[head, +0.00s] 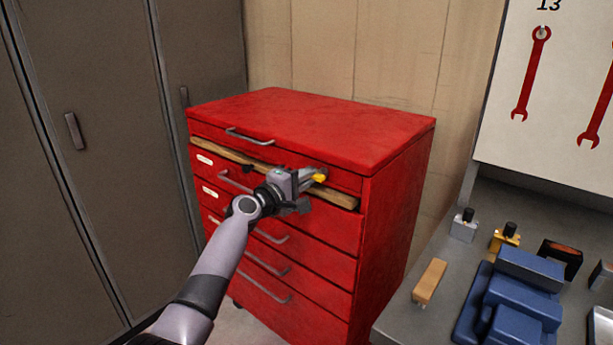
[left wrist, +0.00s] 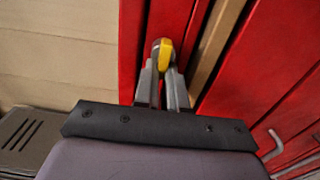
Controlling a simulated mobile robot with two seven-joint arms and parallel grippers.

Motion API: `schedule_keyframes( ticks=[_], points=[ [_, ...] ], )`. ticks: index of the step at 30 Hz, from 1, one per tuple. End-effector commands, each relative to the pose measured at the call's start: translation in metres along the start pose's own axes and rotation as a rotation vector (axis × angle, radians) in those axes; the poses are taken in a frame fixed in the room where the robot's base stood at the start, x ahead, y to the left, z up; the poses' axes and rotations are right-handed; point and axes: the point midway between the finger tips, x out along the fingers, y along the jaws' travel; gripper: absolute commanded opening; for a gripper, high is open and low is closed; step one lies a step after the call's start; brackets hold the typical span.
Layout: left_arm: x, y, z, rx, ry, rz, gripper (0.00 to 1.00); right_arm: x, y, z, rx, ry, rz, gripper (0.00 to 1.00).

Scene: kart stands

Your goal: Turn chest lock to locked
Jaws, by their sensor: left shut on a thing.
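The red tool chest (head: 310,125) stands against the wall, with several drawers and grey handles. Its lock shows as a small yellow key or knob (head: 320,178) on the upper right of the front; it also shows in the left wrist view (left wrist: 162,52) with a round grey part behind it. My left gripper (head: 312,178) reaches the chest front, and its two fingers (left wrist: 162,72) are shut on the yellow lock piece. The fingers hide part of the lock, so I cannot tell its exact turn. My right gripper is in neither view.
A wooden strip (head: 340,196) runs across the chest front below the top drawer. Grey lockers (head: 90,130) stand at the left. At the right a grey bench (head: 450,265) holds a blue vise (head: 512,300), a wooden block (head: 429,281) and small parts. A white board (head: 560,100) shows red wrenches.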

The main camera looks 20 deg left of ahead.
Motion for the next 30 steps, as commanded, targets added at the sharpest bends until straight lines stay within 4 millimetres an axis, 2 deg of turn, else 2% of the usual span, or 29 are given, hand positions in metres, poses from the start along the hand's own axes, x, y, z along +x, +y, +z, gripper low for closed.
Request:
schedule_keyframes(
  ticks=[11, 12, 13, 14, 24, 30],
  points=[
    [0.0, -0.002, 0.001, -0.008, -0.001, -0.002, 0.0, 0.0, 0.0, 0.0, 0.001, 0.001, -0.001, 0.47],
    [0.0, -0.002, 0.001, -0.008, -0.001, -0.002, 0.24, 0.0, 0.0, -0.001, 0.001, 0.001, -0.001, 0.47],
    [0.0, -0.002, 0.001, -0.008, -0.001, -0.002, 0.33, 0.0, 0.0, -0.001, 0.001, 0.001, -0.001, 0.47],
    [0.0, -0.002, 0.001, -0.008, -0.001, -0.002, 0.36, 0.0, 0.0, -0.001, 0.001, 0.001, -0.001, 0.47],
    [-0.002, -0.001, 0.0, -0.005, 0.0, -0.001, 0.36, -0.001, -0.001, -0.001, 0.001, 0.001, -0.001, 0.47],
    [-0.017, 0.0, 0.0, -0.003, 0.0, -0.002, 0.36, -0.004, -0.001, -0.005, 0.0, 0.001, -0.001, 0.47]
  ],
)
